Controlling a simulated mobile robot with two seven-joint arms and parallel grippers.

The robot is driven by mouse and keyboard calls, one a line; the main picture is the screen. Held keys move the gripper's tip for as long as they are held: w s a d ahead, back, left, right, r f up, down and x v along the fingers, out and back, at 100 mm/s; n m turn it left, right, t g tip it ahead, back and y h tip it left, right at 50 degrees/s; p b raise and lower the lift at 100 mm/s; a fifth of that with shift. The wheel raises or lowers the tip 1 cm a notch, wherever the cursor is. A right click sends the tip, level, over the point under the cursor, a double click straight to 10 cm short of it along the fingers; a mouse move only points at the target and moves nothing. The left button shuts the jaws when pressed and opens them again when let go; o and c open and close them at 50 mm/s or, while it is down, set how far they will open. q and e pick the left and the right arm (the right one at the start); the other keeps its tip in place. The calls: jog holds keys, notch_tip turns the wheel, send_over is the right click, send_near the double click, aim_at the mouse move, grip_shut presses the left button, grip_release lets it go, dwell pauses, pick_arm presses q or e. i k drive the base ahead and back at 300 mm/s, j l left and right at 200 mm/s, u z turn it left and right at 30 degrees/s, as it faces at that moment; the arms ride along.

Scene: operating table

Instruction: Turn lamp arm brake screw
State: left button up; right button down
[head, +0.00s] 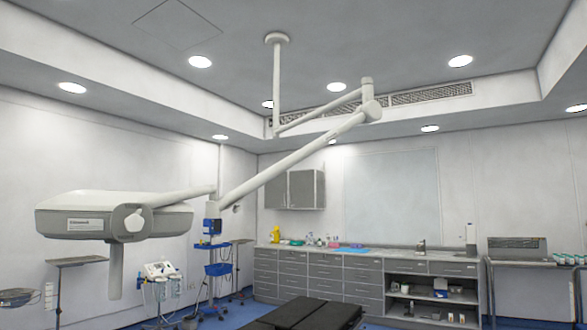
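The surgical lamp (85,214) hangs at the left of the head view, with a handle pointing down below it. Its white jointed arm (290,160) runs up to the right to an elbow joint (371,110), then back to a ceiling post (276,85). A round joint shows at the lamp's side (134,222). I cannot make out a brake screw on the arm at this size. Neither of my grippers is in view.
A black operating table (300,314) stands at the bottom centre. Grey drawer cabinets (310,275) line the back wall. A medical cart (160,270) and a blue-basket stand (217,269) stand at the left. A steel side table (530,262) is at the right.

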aim_at(236, 208)
jog(key=i+u, duration=0.15)
jog(key=i, duration=0.3)
jog(key=i+l+u, duration=0.2)
jog(key=i, duration=0.25)
jog(key=i+l+u, duration=0.15)
jog(key=i, duration=0.3)
